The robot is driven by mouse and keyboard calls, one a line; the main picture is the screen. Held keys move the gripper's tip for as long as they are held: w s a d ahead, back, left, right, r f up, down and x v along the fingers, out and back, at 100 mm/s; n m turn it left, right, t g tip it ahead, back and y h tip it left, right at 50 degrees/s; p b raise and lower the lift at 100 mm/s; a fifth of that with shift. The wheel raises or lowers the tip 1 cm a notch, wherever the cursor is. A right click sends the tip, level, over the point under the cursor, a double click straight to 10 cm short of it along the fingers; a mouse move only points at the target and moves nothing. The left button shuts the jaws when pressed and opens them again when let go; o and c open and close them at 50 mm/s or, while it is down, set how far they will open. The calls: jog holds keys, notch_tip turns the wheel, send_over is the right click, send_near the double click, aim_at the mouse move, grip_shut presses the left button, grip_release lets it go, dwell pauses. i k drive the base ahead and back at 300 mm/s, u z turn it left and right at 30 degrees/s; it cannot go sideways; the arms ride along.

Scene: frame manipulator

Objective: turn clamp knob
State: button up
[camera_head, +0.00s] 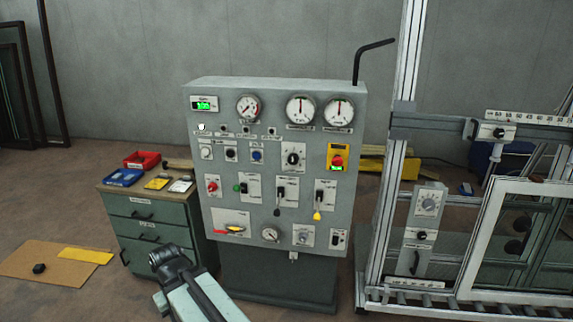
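Which knob is the clamp knob cannot be told, as the labels are too small to read. The frame stand at right has a small panel (425,230) with a grey dial (429,204) and a black knob (421,235) below it. A black knob (499,132) also sits on the slider of the ruler rail. The grey control cabinet (275,180) carries a black rotary knob (293,159) on a white plate. My gripper (166,258) is at the lower middle, in front of the cabinet and drawers, apart from all knobs. Its fingers are too small to read.
A green drawer unit (150,225) with red and blue trays stands left of the cabinet. A glazed frame (520,235) fills the right side. A black bent lever (360,62) rises behind the cabinet.

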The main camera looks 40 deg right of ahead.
aim_at(292, 159)
jog(key=u, duration=0.05)
jog(key=i, duration=0.95)
